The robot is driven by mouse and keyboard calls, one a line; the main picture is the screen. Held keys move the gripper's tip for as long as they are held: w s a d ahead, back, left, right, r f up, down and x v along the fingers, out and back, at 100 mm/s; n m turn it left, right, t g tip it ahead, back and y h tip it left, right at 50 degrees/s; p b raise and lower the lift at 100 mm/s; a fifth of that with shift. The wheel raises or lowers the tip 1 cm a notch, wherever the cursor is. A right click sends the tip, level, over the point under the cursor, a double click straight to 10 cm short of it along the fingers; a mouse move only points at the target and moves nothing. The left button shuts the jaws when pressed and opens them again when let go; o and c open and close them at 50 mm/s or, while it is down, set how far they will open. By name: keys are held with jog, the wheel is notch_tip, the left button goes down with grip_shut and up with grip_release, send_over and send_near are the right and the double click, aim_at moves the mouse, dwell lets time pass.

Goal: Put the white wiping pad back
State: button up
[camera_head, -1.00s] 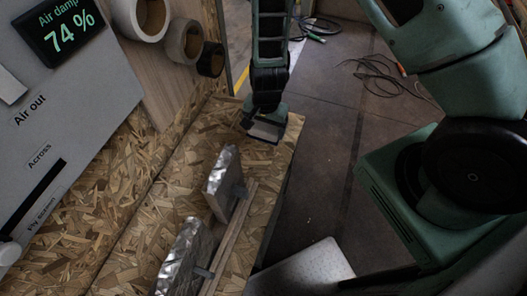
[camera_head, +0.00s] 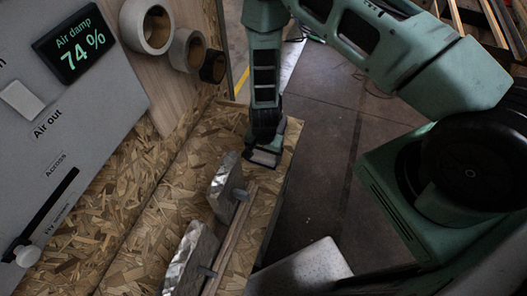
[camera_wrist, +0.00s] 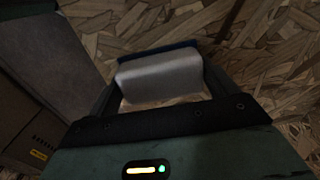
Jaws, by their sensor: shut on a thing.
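The white wiping pad (camera_wrist: 160,76) shows in the wrist view between the two fingers of my gripper (camera_wrist: 158,92). It is a pale block with a dark blue strip along its far edge. My gripper is shut on it. In the head view my gripper (camera_head: 264,155) points down over the far end of the chipboard bench (camera_head: 150,215). The pad is mostly hidden there by the gripper. I cannot tell whether the pad touches the board.
Two silvery metal pieces (camera_head: 226,187) (camera_head: 190,262) stand along a wooden strip (camera_head: 232,238) nearer on the bench. Tape rolls (camera_head: 148,25) hang on the wall at the left, beside a grey panel (camera_head: 85,110) with a display (camera_head: 75,42). Dark floor lies right of the bench.

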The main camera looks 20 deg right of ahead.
jog(key=shift+f, duration=0.15)
jog(key=o, duration=0.7)
notch_tip(320, 180, up, 12)
jog(key=b, duration=0.3)
notch_tip(320, 180, up, 15)
jog(key=n+y, duration=0.2)
jog(key=n, duration=0.5)
send_over(264, 154)
jog(key=s+a, duration=0.6)
jog(key=a, duration=0.2)
jog(key=s+r+n, duration=0.3)
jog(key=s+r, duration=0.1)
jog(key=s+d+r+n+h, duration=0.1)
jog(key=s+r+n, duration=0.2)
jog(key=s+r, duration=0.1)
jog(key=s+r+n, duration=0.3)
jog(key=s+r, duration=0.1)
jog(key=shift+s+d+r+n, duration=0.25)
jog(key=shift+s+d+n, duration=0.1)
jog(key=shift+s+n, duration=0.05)
